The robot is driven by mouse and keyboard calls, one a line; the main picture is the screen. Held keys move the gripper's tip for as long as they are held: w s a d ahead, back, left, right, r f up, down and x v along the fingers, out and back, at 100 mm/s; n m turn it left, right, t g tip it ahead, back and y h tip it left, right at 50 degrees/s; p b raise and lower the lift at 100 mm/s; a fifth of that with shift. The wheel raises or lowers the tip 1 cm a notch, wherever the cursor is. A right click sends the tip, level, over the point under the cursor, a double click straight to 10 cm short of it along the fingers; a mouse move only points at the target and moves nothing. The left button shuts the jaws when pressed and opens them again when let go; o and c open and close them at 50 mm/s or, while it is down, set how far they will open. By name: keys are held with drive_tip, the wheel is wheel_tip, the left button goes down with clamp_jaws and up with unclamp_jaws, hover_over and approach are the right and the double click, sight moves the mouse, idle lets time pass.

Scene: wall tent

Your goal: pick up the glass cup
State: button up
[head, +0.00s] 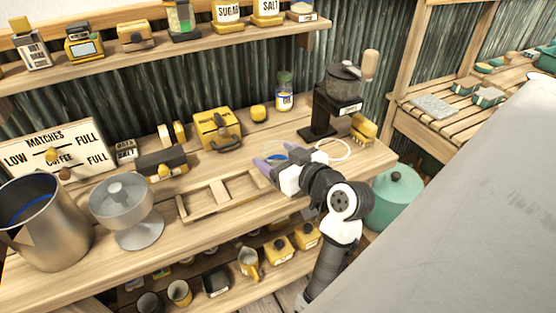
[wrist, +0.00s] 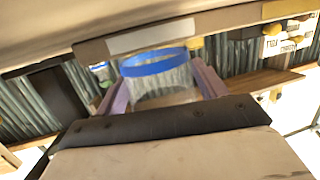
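The glass cup (wrist: 158,80) is clear with a blue rim, and it shows between my two purple fingers in the wrist view. My gripper (wrist: 160,88) has its fingers spread wide, one on each side of the cup. I see no clear contact between fingers and glass. In the head view, my gripper (head: 267,167) is low over the wooden counter, left of the white ring. Only a bit of the blue rim of the cup (head: 279,155) shows there, beside the fingers. The rest of the cup is hidden or hard to make out.
The counter (head: 240,220) holds a wooden rack (head: 222,196) left of my gripper, a yellow box (head: 217,130) behind, a jar (head: 284,92) and a black grinder (head: 332,105). Shelves run above and below.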

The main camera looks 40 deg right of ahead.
drive_tip(key=c, duration=0.6)
drive_tip(key=shift+r, duration=0.1)
drive_tip(key=shift+c, duration=0.2)
